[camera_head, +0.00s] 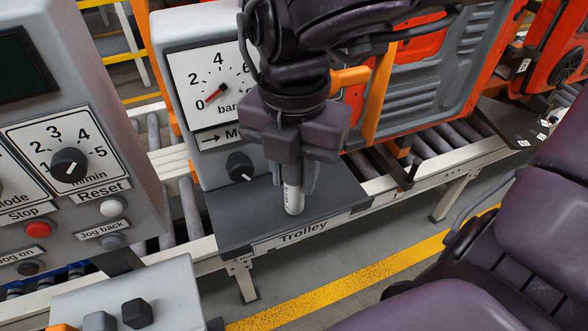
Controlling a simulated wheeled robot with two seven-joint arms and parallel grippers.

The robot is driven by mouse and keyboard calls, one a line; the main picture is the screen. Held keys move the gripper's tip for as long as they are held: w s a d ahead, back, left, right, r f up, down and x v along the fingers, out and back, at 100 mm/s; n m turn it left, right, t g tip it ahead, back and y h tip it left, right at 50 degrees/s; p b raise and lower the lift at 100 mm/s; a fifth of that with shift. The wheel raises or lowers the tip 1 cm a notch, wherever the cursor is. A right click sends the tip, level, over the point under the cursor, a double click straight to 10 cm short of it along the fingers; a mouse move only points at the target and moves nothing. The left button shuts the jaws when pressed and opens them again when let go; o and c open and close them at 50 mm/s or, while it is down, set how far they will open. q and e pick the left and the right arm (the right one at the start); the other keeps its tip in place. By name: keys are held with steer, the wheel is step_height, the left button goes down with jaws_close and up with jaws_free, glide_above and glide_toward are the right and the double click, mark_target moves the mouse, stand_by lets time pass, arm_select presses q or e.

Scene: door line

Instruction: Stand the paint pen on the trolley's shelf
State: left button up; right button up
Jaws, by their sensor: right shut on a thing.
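The paint pen (293,198) is a white cylinder, seen in the head view, held about upright below my right gripper (293,180). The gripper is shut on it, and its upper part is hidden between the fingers. The pen's lower end appears just over the dark grey shelf of the trolley (235,222), near its front edge. I cannot tell if it touches the shelf. A "Trolley" label is on the shelf's front edge. My left gripper is not in view.
A grey gauge panel (196,75) with a black knob (240,166) stands behind the shelf. A control panel (75,140) with a dial and buttons is at left. A roller conveyor (430,145) and orange machine parts lie behind. The shelf's left part is bare.

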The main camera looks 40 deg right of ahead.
steer(key=shift+d+f, duration=0.1)
steer(key=shift+f, duration=0.3)
steer(key=shift+f, duration=0.15)
steer(key=o, duration=1)
steer(key=shift+c, duration=0.2)
step_height(320, 180, up, 11)
steer(key=shift+r+p, duration=0.15)
steer(key=shift+p, duration=0.15)
steer(key=shift+r, duration=0.55)
